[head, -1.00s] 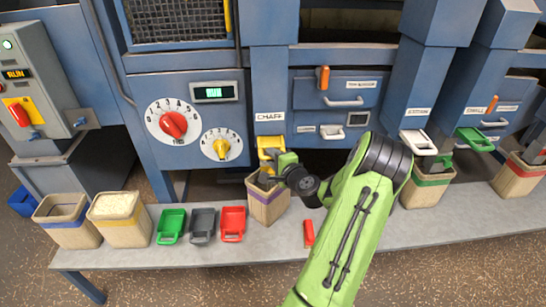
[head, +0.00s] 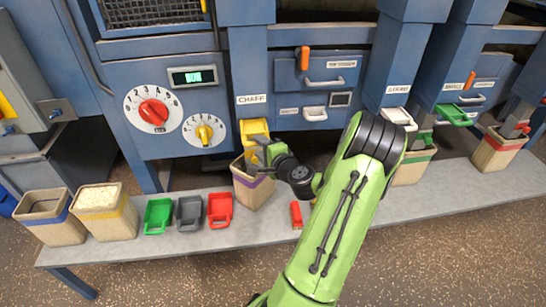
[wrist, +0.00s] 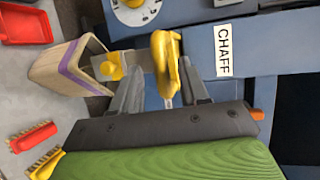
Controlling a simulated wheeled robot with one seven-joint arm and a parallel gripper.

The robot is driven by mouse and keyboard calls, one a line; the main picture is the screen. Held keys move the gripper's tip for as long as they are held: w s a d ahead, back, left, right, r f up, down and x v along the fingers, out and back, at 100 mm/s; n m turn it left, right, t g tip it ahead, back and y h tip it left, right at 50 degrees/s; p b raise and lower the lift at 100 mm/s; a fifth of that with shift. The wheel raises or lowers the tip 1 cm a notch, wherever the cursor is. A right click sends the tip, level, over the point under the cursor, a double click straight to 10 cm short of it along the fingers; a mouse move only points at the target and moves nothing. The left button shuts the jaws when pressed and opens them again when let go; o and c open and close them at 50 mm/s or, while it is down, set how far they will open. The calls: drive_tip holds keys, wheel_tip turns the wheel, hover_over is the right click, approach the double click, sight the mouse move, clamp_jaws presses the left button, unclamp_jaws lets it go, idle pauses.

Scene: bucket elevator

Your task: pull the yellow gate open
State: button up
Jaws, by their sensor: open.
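The yellow gate (head: 255,130) sits under the CHAFF label, at the foot of a blue chute. In the wrist view the yellow gate (wrist: 168,58) stands between the tips of my two grey fingers. My gripper (head: 256,158) is open and just in front of the gate, above a bucket with a purple band (head: 252,188). In the wrist view my gripper (wrist: 160,90) has one finger on each side of the gate. Whether either finger touches it cannot be told. A smaller yellow piece (wrist: 110,68) shows left of the fingers, near the bucket rim. My wrist partly hides the gate's lower part in the head view.
The purple-banded bucket stands close below my gripper on a grey bench (head: 130,258). Green (head: 158,216), grey (head: 189,213) and red (head: 220,209) scoops lie to its left. A red brush (head: 296,214) lies to its right. White (head: 399,118) and green (head: 454,114) gates are farther right.

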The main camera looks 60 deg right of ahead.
drive_tip(key=b+v, duration=0.4)
drive_tip(key=v, duration=0.9)
drive_tip(key=shift+s, duration=0.2)
